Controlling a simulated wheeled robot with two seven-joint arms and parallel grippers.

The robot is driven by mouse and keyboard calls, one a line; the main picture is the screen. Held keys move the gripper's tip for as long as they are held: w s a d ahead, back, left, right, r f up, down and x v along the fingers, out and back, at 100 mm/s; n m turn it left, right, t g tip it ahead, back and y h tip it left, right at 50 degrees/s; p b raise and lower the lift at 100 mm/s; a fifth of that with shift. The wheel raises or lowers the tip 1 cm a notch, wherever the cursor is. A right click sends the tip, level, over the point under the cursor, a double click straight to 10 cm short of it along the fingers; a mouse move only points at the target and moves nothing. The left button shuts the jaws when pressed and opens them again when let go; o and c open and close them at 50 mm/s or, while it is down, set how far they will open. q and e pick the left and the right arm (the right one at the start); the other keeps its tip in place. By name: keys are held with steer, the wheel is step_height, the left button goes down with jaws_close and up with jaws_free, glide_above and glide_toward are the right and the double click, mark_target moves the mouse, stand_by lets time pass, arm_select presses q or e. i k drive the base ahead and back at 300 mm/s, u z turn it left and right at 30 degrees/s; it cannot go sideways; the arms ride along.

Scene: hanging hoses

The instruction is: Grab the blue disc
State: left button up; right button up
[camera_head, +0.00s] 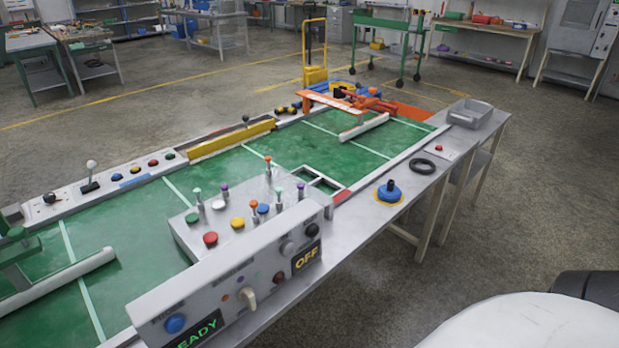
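A blue disc (389,193) with a raised knob on top sits on the right-hand grey border of the long workbench. A yellow ring (379,201) shows around its base. The disc lies flat with the knob upward, and nothing touches it from above. Neither of my grippers is in view.
A black ring (422,166) lies behind the disc, and a grey tray (470,113) stands at the bench's far right corner. A grey control box (228,284) with buttons and levers stands to the disc's left. Bare bench edge surrounds the disc. Floor to its right is clear.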

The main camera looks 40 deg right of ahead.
mark_target(389, 192)
steer(key=u, duration=0.75)
steer(key=k, duration=0.7)
steer(key=z, duration=1.45)
